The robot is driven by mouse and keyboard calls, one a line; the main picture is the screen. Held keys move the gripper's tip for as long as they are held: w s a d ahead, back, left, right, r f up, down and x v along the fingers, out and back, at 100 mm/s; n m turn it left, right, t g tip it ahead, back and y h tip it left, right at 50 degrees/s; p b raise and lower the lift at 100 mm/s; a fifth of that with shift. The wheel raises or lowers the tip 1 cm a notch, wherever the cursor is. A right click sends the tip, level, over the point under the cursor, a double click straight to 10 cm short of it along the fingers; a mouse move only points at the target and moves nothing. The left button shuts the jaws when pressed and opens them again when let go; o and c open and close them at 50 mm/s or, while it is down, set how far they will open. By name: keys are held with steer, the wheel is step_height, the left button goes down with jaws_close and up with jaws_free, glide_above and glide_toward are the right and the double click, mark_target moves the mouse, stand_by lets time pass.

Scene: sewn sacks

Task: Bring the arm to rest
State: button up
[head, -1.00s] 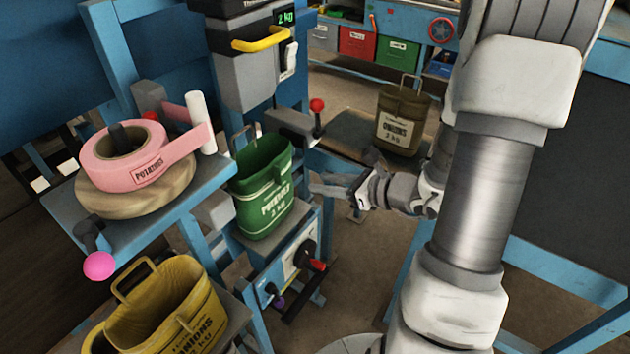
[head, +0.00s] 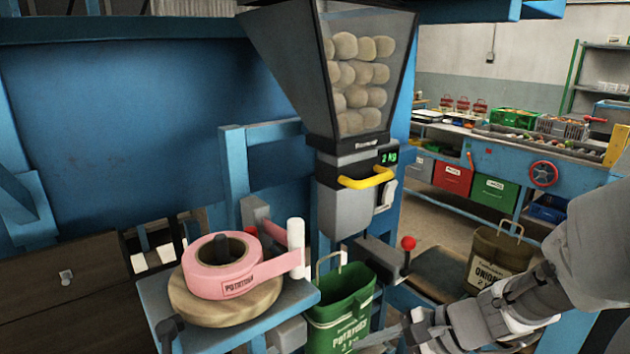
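My arm reaches in from the right edge of the head view, and my gripper (head: 385,338) points left at the bottom of the picture. Its fingers are small, seen side-on and near the bottom edge, so their opening is unclear. No sack hangs from it. A green potatoes sack (head: 343,308) stands upright with its mouth open, just left of the fingertips. I cannot tell whether they touch it. A brown onions sack (head: 497,262) stands behind my wrist, partly hidden by my arm.
A hopper of potatoes (head: 358,85) hangs above a weigher with a yellow handle (head: 367,178) and a "2 kg" display. A pink label roll (head: 222,278) lies on a wooden disc at left. A red-knobbed lever (head: 407,245) stands near my gripper. A blue workbench (head: 492,160) stands behind.

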steer(key=s+d+r+n+t+h, duration=0.2)
steer(key=s+d+r+n+h, duration=0.1)
steer(key=s+r+n+h, duration=0.5)
step_height(320, 180, up, 3)
steer(key=s+n, duration=0.1)
steer(key=n, duration=0.6)
steer(key=shift+s+h+p, duration=0.2)
steer(key=shift+h+p, duration=0.15)
steer(key=shift+h, duration=0.05)
